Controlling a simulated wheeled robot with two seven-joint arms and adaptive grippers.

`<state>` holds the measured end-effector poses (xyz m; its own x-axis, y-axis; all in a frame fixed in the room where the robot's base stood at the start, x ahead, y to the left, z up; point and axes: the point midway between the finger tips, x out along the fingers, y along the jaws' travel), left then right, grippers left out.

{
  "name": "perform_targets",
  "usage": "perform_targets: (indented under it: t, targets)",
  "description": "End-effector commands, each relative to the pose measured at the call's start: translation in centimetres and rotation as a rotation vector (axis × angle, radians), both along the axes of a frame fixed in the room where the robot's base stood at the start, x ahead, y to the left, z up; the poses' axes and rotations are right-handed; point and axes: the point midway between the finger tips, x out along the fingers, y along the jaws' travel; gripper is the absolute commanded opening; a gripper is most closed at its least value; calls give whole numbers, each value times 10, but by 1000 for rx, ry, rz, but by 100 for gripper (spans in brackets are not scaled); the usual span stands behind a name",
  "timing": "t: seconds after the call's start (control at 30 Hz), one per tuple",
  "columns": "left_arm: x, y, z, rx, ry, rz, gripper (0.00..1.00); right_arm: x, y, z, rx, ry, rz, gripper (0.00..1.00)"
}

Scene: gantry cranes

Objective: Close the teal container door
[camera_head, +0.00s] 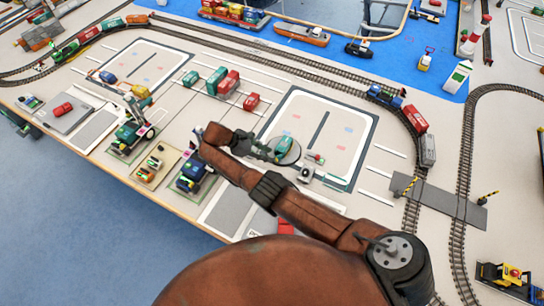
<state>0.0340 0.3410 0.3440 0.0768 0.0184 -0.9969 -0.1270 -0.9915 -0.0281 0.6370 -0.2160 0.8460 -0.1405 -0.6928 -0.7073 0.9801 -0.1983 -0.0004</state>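Several small teal containers show in the camera_head view. One teal container (215,80) stands beside red ones in the middle of the layout, with another small teal one (190,78) to its left. A teal piece (285,146) also shows near the end of my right arm. No door can be made out on any of them at this size. My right arm comes up from the lower right, bends, and ends at my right gripper (272,153), small and dark above the layout. Its fingers are too small to tell apart. My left gripper is not in view.
A table edge (128,183) runs along the front left. A green truck (129,133) and a blue truck (192,176) stand near it. Rails with a train (415,118) curve round the right. A blue water area (330,45) with boats lies at the back.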

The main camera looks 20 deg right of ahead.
Motion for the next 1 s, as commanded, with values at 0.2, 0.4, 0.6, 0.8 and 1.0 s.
perform_targets:
  t: [0.2,0.4,0.6,0.8,1.0]
  targets:
    - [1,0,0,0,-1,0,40,4,20,20,1,2,1,29]
    - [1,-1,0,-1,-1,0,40,4,27,25,2,4,0,29]
    - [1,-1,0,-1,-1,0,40,4,27,26,3,3,-1,29]
    - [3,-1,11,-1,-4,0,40,5,27,38,2,0,-1,23]
    - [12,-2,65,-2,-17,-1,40,6,27,100,2,-13,0,23]
